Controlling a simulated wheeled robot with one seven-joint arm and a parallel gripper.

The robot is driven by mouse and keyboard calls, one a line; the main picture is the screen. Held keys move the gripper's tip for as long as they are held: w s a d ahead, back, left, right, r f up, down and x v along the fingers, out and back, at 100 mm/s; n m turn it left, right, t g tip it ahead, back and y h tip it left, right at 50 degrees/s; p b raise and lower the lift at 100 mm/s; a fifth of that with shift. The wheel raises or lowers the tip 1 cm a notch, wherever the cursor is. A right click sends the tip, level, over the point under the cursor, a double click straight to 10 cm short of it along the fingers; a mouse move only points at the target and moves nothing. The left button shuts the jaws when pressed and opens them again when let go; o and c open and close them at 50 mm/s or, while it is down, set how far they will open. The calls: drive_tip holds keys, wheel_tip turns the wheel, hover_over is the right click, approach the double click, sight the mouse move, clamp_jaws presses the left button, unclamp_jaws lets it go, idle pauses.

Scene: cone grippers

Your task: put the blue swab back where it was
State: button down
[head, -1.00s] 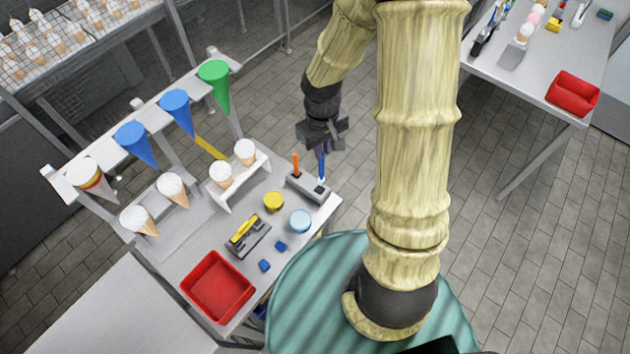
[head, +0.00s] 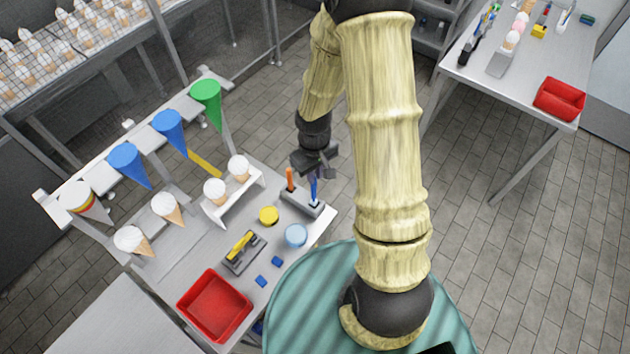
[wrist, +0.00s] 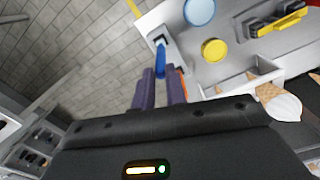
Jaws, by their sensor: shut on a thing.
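The blue swab (head: 313,190) stands about upright at the right end of the grey holder (head: 296,202). Its lower end is at the holder's right slot; I cannot tell how deep it sits. My gripper (head: 318,174) is shut on the swab's upper part, just above the holder. In the wrist view the blue swab (wrist: 161,60) runs from between my dark fingertips (wrist: 159,76) toward the holder's slot. An orange swab (head: 290,180) stands in the holder's left slot, close beside my gripper; it is mostly hidden in the wrist view.
A yellow tub (head: 269,215) and a light-blue tub (head: 296,236) stand in front of the holder. A white rack with cones (head: 215,190) is to the left. A red tray (head: 214,305) lies at the table's front. Blue and green cones hang along the back rail.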

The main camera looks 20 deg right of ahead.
sight(314, 191)
drive_tip(key=shift+s, duration=0.1)
wheel_tip(314, 191, down, 4)
drive_tip(key=shift+f+p, duration=0.1)
drive_tip(key=shift+p, duration=0.25)
drive_tip(key=shift+d, duration=0.1)
drive_tip(key=c, duration=1.4)
unclamp_jaws()
drive_tip(key=shift+c, duration=0.2)
